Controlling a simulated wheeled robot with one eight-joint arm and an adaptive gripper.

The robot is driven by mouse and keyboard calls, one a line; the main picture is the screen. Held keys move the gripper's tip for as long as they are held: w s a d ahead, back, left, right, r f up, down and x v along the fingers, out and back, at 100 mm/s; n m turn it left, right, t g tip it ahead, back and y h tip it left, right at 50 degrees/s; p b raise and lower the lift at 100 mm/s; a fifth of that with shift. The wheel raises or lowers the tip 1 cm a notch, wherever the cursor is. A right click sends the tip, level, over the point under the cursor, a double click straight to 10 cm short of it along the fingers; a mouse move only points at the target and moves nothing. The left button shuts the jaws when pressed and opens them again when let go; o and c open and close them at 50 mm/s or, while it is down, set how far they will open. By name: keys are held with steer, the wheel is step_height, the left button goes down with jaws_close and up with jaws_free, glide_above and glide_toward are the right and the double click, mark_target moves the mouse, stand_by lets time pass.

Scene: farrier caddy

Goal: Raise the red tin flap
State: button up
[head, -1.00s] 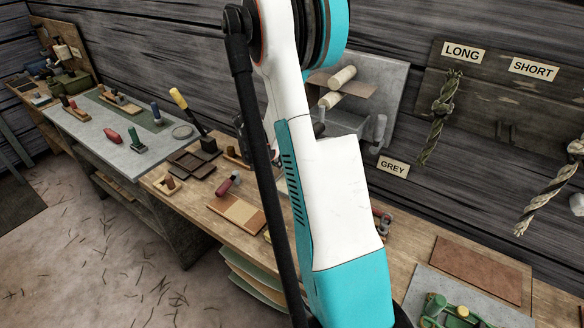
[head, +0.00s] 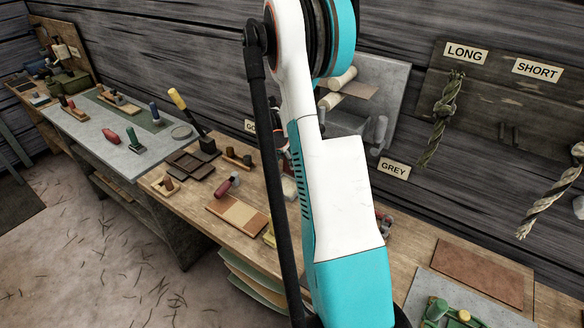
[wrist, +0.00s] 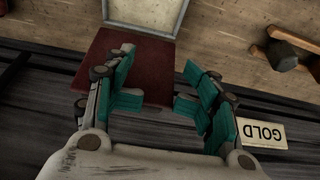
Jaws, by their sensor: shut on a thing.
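The red tin flap (wrist: 108,50) is a dark red panel in the wrist view, standing out from the pale, light-framed face of the tin (wrist: 145,12) at the top. My gripper (wrist: 160,82) has teal pads on either side of the flap's near part, with red showing between them. The left finger overlaps the flap and the right finger lies by its right edge. The exact contact is hard to see. In the head view my white and teal arm hides the gripper and the flap.
The GOLD label (wrist: 262,133) is right of my gripper in the wrist view, with wooden pieces (wrist: 281,55) above it. In the head view, the bench holds a dark tray (head: 190,163), a red-handled tool (head: 227,186) and a GREY label (head: 394,169) on the wall behind.

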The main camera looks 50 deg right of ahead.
steer(key=shift+o, duration=0.2)
steer(key=shift+s+d, duration=0.15)
steer(key=shift+s, duration=0.45)
steer(key=shift+o, duration=0.7)
steer(key=shift+s+r, duration=0.15)
steer(key=shift+r, duration=0.1)
steer(key=shift+a, duration=0.2)
steer(key=shift+s+a+f+b, duration=0.1)
steer(key=shift+a+f+b, duration=0.1)
steer(key=shift+a, duration=0.7)
steer(key=shift+w+a+f+b, duration=0.1)
steer(key=shift+a+b, duration=0.1)
steer(key=shift+a, duration=0.65)
steer(key=shift+s+a+f+b, duration=0.1)
steer(key=shift+a+b, duration=0.1)
steer(key=shift+a, duration=0.7)
steer(key=shift+c, duration=0.3)
steer(key=shift+r, duration=0.1)
steer(key=v, duration=1.1)
steer(key=shift+w+a, duration=0.15)
steer(key=shift+w, duration=0.2)
jaws_close()
steer(key=shift+w+a+r, duration=0.1)
steer(key=shift+a+r, duration=0.1)
steer(key=shift+r, duration=0.2)
